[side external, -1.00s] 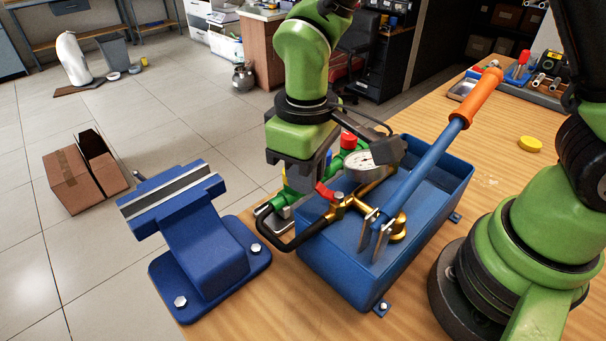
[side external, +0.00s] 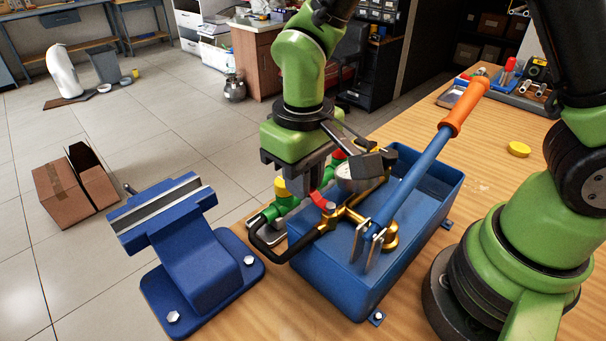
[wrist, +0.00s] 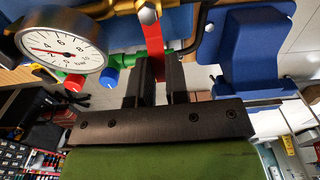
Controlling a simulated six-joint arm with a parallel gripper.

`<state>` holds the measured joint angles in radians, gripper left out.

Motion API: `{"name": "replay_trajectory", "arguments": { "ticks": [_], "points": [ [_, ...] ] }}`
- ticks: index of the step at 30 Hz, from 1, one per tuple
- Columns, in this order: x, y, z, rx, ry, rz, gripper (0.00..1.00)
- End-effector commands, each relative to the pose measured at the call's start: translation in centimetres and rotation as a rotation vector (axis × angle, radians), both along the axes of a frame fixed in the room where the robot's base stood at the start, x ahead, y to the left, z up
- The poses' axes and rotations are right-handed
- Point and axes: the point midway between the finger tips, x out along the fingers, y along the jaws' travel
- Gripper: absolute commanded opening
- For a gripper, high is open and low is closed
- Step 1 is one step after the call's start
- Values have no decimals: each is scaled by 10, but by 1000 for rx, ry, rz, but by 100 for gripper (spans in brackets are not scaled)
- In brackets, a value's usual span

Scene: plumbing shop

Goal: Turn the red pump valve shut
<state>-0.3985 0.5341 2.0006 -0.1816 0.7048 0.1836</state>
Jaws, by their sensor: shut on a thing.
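The pump is a blue tank (side external: 345,285) with brass fittings (side external: 350,213), a blue lever with an orange grip (side external: 464,104) and a round dial gauge. The red valve handle (side external: 322,201) sits on the brass fitting near the tank's left edge. My gripper (side external: 314,184) points down over it from above. In the wrist view the red handle (wrist: 154,36) runs from a bolt down between my two dark fingers (wrist: 155,68), which are shut on it. The gauge (wrist: 62,46) shows its needle left of centre. My fingers hide the handle's end.
A blue vise (side external: 190,245) stands left of the pump on the wooden bench. A black hose (side external: 268,241) loops between them. Green pipes with a yellow cap (side external: 281,186) stand close behind my fingers. A yellow lid (side external: 518,149) lies on the bench at right.

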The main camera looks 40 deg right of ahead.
Motion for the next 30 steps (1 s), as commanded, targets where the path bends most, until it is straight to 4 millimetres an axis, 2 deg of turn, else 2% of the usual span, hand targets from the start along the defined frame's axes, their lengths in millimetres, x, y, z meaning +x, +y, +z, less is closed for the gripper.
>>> {"name": "replay_trajectory", "arguments": {
  "ticks": [2, 3, 5, 6, 14, 17, 30],
  "points": [
    [0, 0, 0, 0, -3, 2, 0],
    [0, 0, 0, 0, -3, 2, 24],
    [0, 0, 0, 0, -2, 2, 38],
    [0, 0, 0, 0, -2, 2, 40],
    [0, 0, 1, 0, -1, 2, 40],
    [1, 0, 8, 1, -5, 2, 40],
    [1, 0, 86, 2, -7, 2, 40]
  ]
}}
